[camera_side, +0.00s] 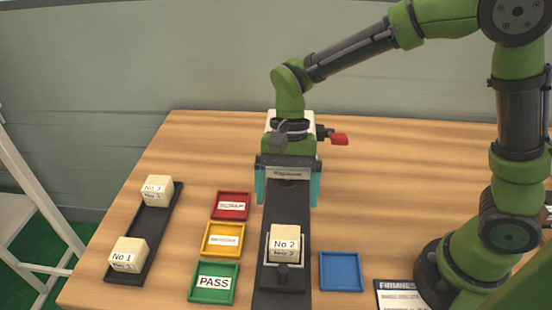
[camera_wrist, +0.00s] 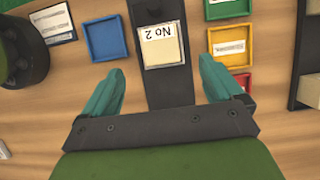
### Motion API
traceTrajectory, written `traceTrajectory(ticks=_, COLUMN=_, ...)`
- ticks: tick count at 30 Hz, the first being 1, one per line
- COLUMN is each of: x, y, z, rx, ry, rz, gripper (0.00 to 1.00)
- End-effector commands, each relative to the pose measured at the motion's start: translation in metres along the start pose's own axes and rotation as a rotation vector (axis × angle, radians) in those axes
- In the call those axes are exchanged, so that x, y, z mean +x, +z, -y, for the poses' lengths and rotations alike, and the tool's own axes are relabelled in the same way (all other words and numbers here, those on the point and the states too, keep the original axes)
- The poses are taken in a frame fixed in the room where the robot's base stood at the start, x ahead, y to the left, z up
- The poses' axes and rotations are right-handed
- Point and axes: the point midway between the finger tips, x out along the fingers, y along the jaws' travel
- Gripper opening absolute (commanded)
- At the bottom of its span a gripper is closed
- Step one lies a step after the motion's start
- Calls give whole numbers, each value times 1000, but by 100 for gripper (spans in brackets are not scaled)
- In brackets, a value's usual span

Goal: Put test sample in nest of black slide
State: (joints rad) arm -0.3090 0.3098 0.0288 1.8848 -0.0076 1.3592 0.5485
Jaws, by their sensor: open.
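The black slide (camera_side: 284,220) runs lengthwise down the middle of the table. A cream block labelled "No 2" (camera_side: 284,242) sits in the light-rimmed nest at the slide's near end, with a black knob (camera_side: 282,271) in front. The wrist view shows the same block (camera_wrist: 162,47) with its label upside down. My gripper (camera_side: 288,192) is open and empty over the slide, farther back than the block. In the wrist view, its teal fingers (camera_wrist: 162,72) lie on either side of the slide, short of the block.
A black rack (camera_side: 154,228) at left holds blocks "No 3" (camera_side: 155,190) and "No 1" (camera_side: 128,254). Red (camera_side: 218,215), yellow (camera_side: 210,249) and green "PASS" (camera_side: 198,296) trays stand left of the slide. An empty blue tray (camera_side: 341,272) and a card (camera_side: 396,296) are right.

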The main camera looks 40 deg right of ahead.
Motion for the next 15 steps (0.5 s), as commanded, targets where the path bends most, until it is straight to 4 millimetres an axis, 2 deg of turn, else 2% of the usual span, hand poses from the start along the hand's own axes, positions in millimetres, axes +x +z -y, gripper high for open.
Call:
traceTrajectory(ticks=8, x=-31, y=-1, z=-7, rx=-24, ry=-34, rz=-27, gripper=93)
traceTrajectory(ticks=11, x=-52, y=-2, z=-23, rx=-86, ry=-104, rz=-94, gripper=93)
traceTrajectory(ticks=15, x=-87, y=-4, z=-62, rx=-213, ry=-232, rz=-260, gripper=93)
